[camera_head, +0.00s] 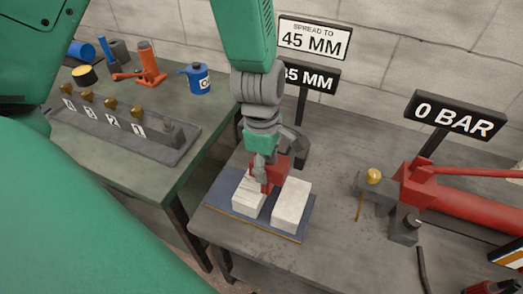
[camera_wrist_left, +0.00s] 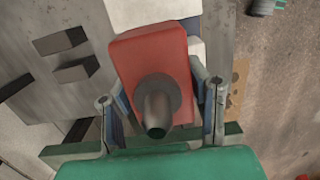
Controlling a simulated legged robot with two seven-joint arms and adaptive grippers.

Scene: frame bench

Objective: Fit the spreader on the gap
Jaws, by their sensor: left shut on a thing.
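The red spreader (camera_head: 279,168) is held in my left gripper (camera_head: 268,160), over the two pale blocks. In the left wrist view the spreader (camera_wrist_left: 148,55) sits between the fingers of my left gripper (camera_wrist_left: 164,92), with a grey round fitting facing the camera. The left pale block (camera_head: 249,195) and the right pale block (camera_head: 291,204) stand on a blue plate (camera_head: 232,218) with a narrow gap between them. The spreader's lower end is at the far part of the gap; how deep it sits I cannot tell. My right gripper is not in view.
A sign (camera_head: 313,38) reads "SPREAD TO 45 MM"; a partly hidden black sign (camera_head: 315,77) stands below it. A red pump (camera_head: 450,190) and a "0 BAR" sign (camera_head: 455,116) are at right.

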